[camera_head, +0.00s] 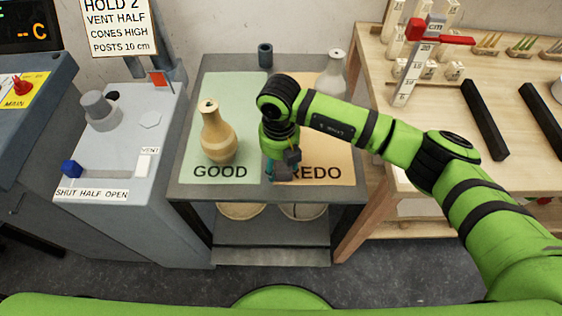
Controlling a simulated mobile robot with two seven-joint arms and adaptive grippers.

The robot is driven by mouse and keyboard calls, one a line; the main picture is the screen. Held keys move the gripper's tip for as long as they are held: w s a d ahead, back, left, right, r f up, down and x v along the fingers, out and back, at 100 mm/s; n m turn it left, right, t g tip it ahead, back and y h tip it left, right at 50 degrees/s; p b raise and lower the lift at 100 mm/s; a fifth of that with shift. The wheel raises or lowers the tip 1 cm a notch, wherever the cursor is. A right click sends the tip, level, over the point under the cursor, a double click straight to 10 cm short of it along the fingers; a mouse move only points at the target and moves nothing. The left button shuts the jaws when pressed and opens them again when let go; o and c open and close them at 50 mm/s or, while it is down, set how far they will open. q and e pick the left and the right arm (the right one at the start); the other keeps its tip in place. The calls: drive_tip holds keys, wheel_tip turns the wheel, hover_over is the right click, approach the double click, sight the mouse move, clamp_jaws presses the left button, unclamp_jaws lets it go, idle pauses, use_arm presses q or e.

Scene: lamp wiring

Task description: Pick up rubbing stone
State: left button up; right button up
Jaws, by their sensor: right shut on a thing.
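My right gripper (279,166) points down over the grey table, near the line between the green GOOD mat and the orange REDO mat. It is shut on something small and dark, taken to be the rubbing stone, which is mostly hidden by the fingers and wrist. I cannot tell whether it touches the table. A tan bottle-shaped vase (217,134) stands upright on the GOOD mat (240,90), just left of the gripper. My left gripper is out of view.
A paler vase (331,72) stands at the back of the REDO mat (335,150), behind my right arm. A small dark cup (265,55) stands at the table's back edge. A wooden bench (430,120) with black bars is at right; a grey cabinet (115,155) is at left.

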sight(280, 163)
drive_tip(key=r, duration=0.1)
drive_tip(key=r+b, duration=0.1)
drive_tip(key=r, duration=0.2)
drive_tip(key=shift+s+r, duration=0.15)
drive_tip(key=shift+s, duration=0.2)
drive_tip(key=s+d+r+b, duration=0.1)
drive_tip(key=s+r+b, duration=0.1)
drive_tip(key=s+r, duration=0.4)
drive_tip(key=s, duration=0.4)
drive_tip(key=shift+s+d+r, duration=0.3)
drive_tip(key=shift+s, duration=0.1)
